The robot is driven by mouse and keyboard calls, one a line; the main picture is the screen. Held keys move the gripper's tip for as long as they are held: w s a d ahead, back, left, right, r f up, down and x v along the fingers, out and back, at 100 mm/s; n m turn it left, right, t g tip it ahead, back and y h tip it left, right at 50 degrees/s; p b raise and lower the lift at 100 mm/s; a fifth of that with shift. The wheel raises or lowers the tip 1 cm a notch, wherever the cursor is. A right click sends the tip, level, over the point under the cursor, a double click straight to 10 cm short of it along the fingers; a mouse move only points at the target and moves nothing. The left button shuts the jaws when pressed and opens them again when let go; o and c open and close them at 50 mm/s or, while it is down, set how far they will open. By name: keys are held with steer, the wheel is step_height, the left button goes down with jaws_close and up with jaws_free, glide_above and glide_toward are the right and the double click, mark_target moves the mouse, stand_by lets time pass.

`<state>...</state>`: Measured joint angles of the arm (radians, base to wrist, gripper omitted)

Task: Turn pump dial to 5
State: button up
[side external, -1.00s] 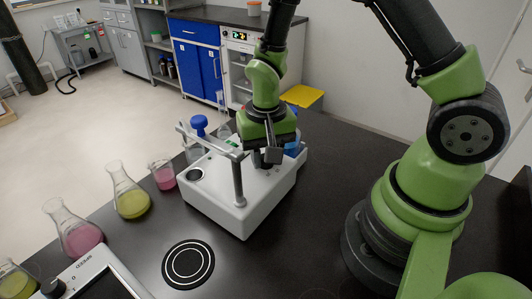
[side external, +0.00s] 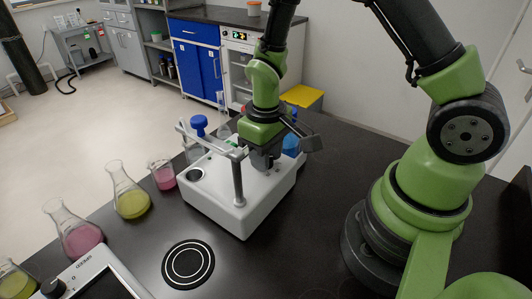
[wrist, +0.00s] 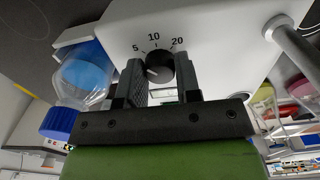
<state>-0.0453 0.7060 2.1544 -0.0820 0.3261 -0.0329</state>
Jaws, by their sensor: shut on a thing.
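The pump is a white box (side external: 213,187) on the black bench. Its black dial (wrist: 158,67) shows in the wrist view, with the numbers 5, 10 and 20 in an arc around it. A short light mark on the dial sits left of its middle, on the side of the 5; its exact reading is hard to tell. My gripper (wrist: 160,72) is shut on the dial, one dark finger on each side. In the side view my gripper (side external: 263,163) points down onto the box top and hides the dial.
A metal post with a crossbar (side external: 238,180) rises from the box close to my gripper. Blue-capped glassware (side external: 198,126) stands behind it. A beaker (side external: 162,174) and flasks (side external: 130,200) stand to the left. The bench front right of the ring mark (side external: 188,264) is clear.

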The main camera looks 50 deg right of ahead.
stand_by(0.5)
steer(key=o, duration=0.9)
steer(key=shift+r, duration=0.1)
step_height(320, 180, up, 10)
steer(key=shift+f, duration=0.1)
